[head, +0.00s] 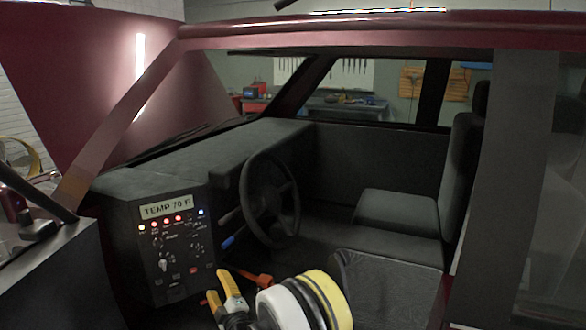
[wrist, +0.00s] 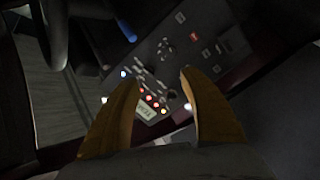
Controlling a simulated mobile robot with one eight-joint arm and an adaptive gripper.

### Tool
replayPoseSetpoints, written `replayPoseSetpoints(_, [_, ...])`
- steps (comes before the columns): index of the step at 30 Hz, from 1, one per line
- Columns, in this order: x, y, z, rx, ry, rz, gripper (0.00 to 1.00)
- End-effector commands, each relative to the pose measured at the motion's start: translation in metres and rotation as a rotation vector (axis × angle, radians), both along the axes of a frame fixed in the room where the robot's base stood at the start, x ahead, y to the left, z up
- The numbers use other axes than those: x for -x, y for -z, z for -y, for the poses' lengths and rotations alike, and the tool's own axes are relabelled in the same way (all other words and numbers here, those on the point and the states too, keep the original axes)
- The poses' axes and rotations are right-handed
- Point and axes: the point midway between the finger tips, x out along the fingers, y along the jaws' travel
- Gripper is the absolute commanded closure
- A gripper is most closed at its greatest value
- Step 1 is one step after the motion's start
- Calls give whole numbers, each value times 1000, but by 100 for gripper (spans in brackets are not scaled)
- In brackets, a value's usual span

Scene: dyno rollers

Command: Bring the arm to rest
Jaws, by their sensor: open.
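My gripper (head: 216,282) is in the lower middle of the head view, inside the car through its side opening. Its two yellow fingers are apart, with nothing between them. In the wrist view my gripper (wrist: 160,74) also shows spread and empty. The black control panel (head: 160,240) stands just left of the fingers in the head view, with a "TEMP 70 F" display and a row of lit lamps. In the wrist view the panel (wrist: 195,58) lies beyond the fingertips, with its lamps partly between them. Whether the gripper touches anything is unclear.
The steering wheel (head: 270,200) is above and behind my gripper. A blue-tipped lever (head: 228,242) and an orange part (head: 255,279) are close to it. A seat (head: 405,215) is to the right. The dark red roof rail (head: 350,35) and pillar (head: 115,130) frame the opening.

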Motion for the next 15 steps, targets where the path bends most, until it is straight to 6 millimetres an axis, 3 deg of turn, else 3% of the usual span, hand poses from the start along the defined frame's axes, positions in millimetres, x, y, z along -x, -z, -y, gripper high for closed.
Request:
replayPoseSetpoints(8, [-14,-59,36,-47,30,-133,48])
replayPoseSetpoints(11, [-15,-88,60,-75,52,-203,48])
replayPoseSetpoints(15, [-5,-135,108,-130,108,-340,48])
